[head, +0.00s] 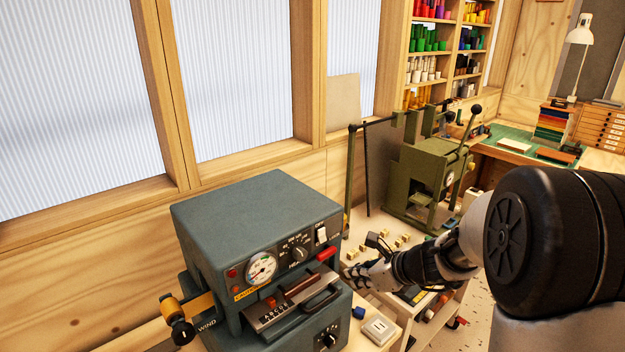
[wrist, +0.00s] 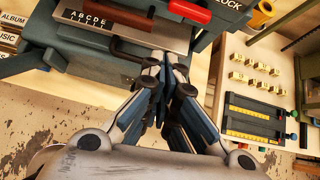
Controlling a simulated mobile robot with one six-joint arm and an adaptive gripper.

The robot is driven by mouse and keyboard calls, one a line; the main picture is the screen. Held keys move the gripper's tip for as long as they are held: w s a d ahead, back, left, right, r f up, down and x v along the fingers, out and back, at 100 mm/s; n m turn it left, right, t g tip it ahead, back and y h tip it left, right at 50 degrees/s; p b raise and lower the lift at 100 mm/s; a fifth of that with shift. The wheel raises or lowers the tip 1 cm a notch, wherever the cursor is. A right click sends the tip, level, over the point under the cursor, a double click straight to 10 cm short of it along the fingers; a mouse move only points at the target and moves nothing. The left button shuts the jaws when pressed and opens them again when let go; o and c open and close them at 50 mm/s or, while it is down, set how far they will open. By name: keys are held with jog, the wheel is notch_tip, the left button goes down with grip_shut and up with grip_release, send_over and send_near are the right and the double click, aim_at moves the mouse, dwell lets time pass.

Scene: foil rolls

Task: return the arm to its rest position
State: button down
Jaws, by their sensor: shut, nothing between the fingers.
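My arm reaches in from the right side of the head view. My gripper (head: 352,272) is at its end, just right of the grey-blue machine (head: 252,220) with the gauge and dials. In the wrist view my gripper (wrist: 165,62) points at the front of the same machine, near its lettered plate (wrist: 110,24) and dark handle. The fingers are together and nothing shows between them. I cannot tell how wide the gap between the fingertips and the machine is.
A red lever (wrist: 190,10) sticks out close to the fingers. Small brass blocks (wrist: 256,74) and a dark tray (wrist: 252,118) lie on the bench at right. A green press (head: 428,180) stands behind my arm. Bare floor (wrist: 40,110) shows lower left in the wrist view.

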jog(key=s+a+r+n+g+b, duration=0.1)
jog(key=s+a+r+n+b, duration=0.2)
jog(key=s+n, duration=0.55)
jog(key=s+a+r+n+g+b, duration=0.1)
jog(key=s+a+r+n+g, duration=0.2)
jog(key=s+n, duration=0.55)
jog(key=s+d+f+n+h+b, duration=0.1)
jog(key=s+d+n+h+b, duration=0.1)
jog(key=s+n, duration=0.3)
jog(key=s+d+f+n+t+h+b, duration=0.1)
jog(key=s+n, duration=0.4)
jog(key=s, duration=0.5)
jog(key=d+f+h, duration=0.1)
jog(key=d+h, duration=0.1)
jog(key=shift+s+d+f+n+h+b, duration=0.15)
jog(key=shift+s+d+n+h+b, duration=0.05)
jog(key=shift+s+n+h+b, duration=0.2)
